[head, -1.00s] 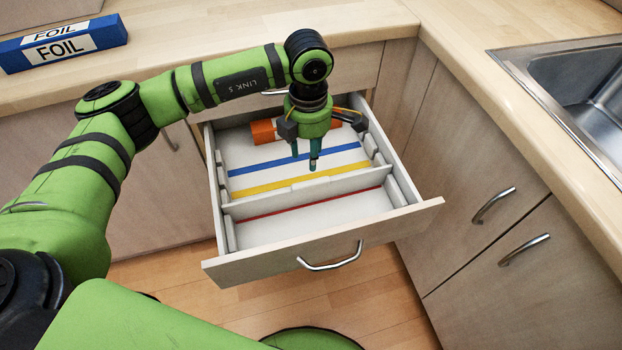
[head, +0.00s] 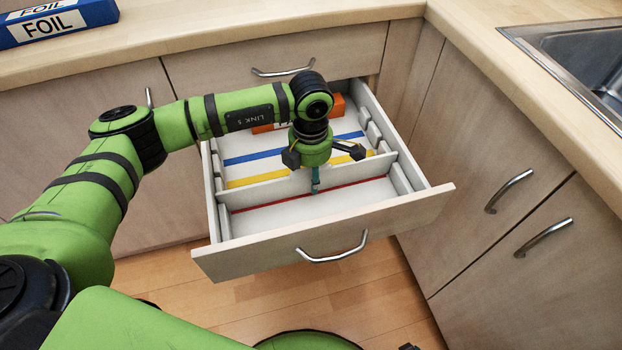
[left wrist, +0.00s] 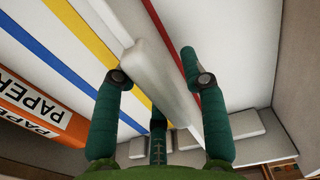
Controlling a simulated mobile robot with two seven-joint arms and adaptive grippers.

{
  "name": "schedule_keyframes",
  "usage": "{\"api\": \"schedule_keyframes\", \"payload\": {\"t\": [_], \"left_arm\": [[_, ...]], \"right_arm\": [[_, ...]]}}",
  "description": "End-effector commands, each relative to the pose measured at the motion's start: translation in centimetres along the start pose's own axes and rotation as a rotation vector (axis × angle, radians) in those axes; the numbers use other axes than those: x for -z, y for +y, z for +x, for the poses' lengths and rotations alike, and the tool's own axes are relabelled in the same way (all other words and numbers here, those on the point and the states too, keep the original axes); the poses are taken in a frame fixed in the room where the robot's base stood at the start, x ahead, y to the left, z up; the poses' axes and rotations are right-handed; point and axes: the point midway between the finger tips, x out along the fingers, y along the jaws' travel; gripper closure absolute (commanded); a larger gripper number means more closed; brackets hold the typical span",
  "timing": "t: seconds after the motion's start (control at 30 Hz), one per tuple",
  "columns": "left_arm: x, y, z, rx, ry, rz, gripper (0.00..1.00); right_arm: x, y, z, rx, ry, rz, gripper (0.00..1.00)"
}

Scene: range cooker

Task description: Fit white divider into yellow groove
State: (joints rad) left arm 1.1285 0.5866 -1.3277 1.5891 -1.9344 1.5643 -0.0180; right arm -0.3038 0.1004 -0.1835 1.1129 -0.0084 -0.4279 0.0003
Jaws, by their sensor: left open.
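The white divider (head: 255,192) stands upright across the open drawer, between the yellow groove (head: 245,182) and the red stripe (head: 255,206). In the left wrist view the divider (left wrist: 178,100) has a thicker raised block on its top edge, and the yellow groove (left wrist: 100,25) runs to its left, apart from it. My left gripper (head: 315,188) points down over the middle of the divider. In the left wrist view the open fingers of my left gripper (left wrist: 152,68) are on either side of the block; contact is not clear.
The drawer (head: 330,240) has notched side walls and a blue stripe (head: 250,157). An orange paper box (head: 337,105) lies at its back. A blue foil box (head: 60,22) is on the counter, and a sink (head: 580,60) is at right. The drawer's front compartment is clear.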

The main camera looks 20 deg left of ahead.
Motion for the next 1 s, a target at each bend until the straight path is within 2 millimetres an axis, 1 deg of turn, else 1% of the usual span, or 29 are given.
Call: {"api": "schedule_keyframes", "payload": {"t": [0.03,0.1,0.27,0.3,0.37,0.4,0.8,0.87,1.0], "left_arm": [[0.1,0.0,0.7,0.001,0.002,-0.001,0.57],[0.0,0.0,1.1,-0.001,0.001,0.0,0.57],[0.0,0.0,1.1,-0.001,0.0,0.0,0.57],[0.0,0.0,1.1,-0.001,0.0,0.0,0.66],[0.0,0.0,1.0,-0.001,0.0,0.0,0.9],[0.0,0.0,1.0,-0.001,0.0,0.0,1.0],[0.0,0.1,0.8,-0.002,0.0,0.0,1.0],[0.0,0.1,0.5,-0.002,-0.001,0.0,1.0],[-0.1,0.1,-0.9,-0.003,-0.004,0.001,1.0]], "right_arm": [[0.1,0.0,0.0,0.0,0.0,0.0,0.6],[0.1,0.0,0.0,0.0,0.0,0.0,0.6],[0.1,0.0,0.0,0.0,0.0,0.0,0.6],[0.1,0.0,0.0,0.0,0.001,0.0,0.6],[0.1,0.0,0.0,0.0,0.001,0.0,0.6],[0.1,0.0,0.0,0.0,0.001,0.0,0.6],[0.1,0.0,-0.1,0.0,0.0,0.0,0.6],[0.1,0.0,-0.1,0.0,0.001,0.0,0.6],[0.1,0.0,-0.1,0.0,0.005,0.0,0.6]]}}
